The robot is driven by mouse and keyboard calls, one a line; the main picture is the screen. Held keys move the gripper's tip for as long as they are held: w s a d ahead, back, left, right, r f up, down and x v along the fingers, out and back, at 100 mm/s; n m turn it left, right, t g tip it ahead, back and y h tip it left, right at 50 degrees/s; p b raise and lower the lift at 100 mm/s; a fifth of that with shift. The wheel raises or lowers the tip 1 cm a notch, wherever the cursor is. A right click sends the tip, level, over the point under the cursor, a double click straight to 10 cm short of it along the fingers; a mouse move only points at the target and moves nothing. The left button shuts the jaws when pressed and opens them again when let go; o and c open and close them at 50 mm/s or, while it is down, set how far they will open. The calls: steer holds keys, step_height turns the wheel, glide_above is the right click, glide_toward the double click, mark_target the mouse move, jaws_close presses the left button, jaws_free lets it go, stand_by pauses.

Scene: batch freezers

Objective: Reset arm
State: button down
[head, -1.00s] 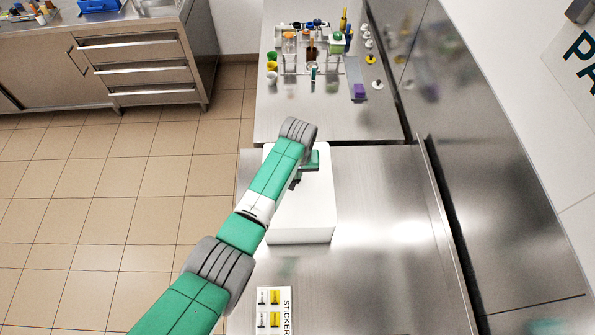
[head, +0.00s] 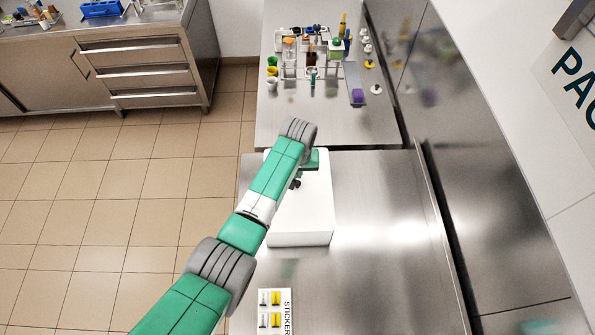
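My green, grey and white arm reaches up from the bottom of the head view over a steel counter (head: 385,240). Its far end bends down over a white box-shaped unit (head: 302,220). My gripper (head: 297,184) shows only as a small dark part beside the forearm, above the white unit. Its fingers are mostly hidden by the arm, so I cannot see whether they are open or hold anything.
A clear rack (head: 312,72) with small containers stands on the far counter, beside a tray with a purple item (head: 357,96). A sticker sheet (head: 274,312) lies near the front. A steel wall panel (head: 490,200) bounds the right. The counter right of the white unit is clear.

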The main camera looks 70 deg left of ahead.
step_height(320, 180, up, 3)
steer(key=p, duration=0.2)
steer(key=shift+r+p, duration=0.2)
steer(key=shift+p, duration=0.1)
stand_by(0.4)
